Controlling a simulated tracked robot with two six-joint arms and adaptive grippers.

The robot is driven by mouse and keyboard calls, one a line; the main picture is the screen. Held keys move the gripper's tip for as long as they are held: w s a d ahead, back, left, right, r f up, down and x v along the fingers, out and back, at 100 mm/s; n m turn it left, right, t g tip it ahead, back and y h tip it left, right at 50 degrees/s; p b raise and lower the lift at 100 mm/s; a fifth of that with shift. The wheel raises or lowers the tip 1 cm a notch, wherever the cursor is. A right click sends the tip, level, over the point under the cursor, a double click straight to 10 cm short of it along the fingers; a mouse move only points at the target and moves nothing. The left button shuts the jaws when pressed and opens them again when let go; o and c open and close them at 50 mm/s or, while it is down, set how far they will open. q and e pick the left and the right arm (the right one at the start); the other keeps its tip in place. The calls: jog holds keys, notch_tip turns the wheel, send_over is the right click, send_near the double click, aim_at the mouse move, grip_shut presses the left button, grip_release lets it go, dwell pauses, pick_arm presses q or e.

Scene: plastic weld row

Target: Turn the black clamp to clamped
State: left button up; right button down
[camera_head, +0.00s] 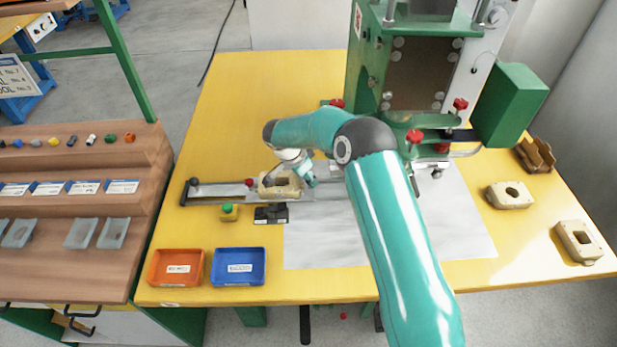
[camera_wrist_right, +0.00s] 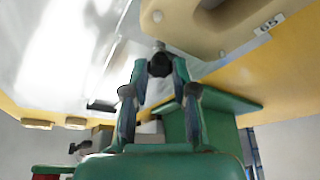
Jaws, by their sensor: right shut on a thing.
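My right gripper (camera_head: 309,178) reaches down at the right end of the beige part on the metal slide, partly hidden by my own arm. In the right wrist view its fingers (camera_wrist_right: 160,68) close around a small dark round piece, the black clamp (camera_wrist_right: 160,64), just beside the beige part (camera_wrist_right: 215,30). The clamp itself is hidden behind my gripper and arm in the head view, so I cannot tell its turned position there. The beige part (camera_head: 281,186) sits in the fixture on the slide (camera_head: 225,192). My left gripper is not in view.
An orange tray (camera_head: 159,281) and a blue tray (camera_head: 261,283) stand at the table's front left. A green button box (camera_head: 228,212) and a black block (camera_head: 270,214) lie before the slide. The green machine (camera_head: 375,60) stands behind. Loose beige parts (camera_head: 508,195) lie at right.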

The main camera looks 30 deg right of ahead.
jog(key=n+b, duration=0.2)
jog(key=b, duration=0.1)
jog(key=n+t+b, duration=0.1)
jog(key=n+b, duration=0.1)
jog(key=b, duration=0.2)
jog(key=n+t+b, duration=0.1)
jog(key=n+b, duration=0.1)
jog(key=b, duration=0.1)
jog(key=shift+s+d+f+y, duration=0.1)
jog(key=shift+s+f+y, duration=0.1)
jog(key=shift+y, duration=0.2)
jog(key=shift+r+n+t+y+b, duration=0.15)
jog(key=shift+n+t+y+b, duration=0.15)
jog(key=shift+n+t+b, duration=0.55)
jog(key=shift+r+n+y+b, duration=0.1)
jog(key=shift+n+y+b, duration=0.25)
jog(key=shift+n, duration=0.9)
jog(key=c, duration=1.2)
grip_release()
jog(key=shift+s+r, duration=0.1)
jog(key=v, duration=1.1)
jog(key=shift+r, duration=0.35)
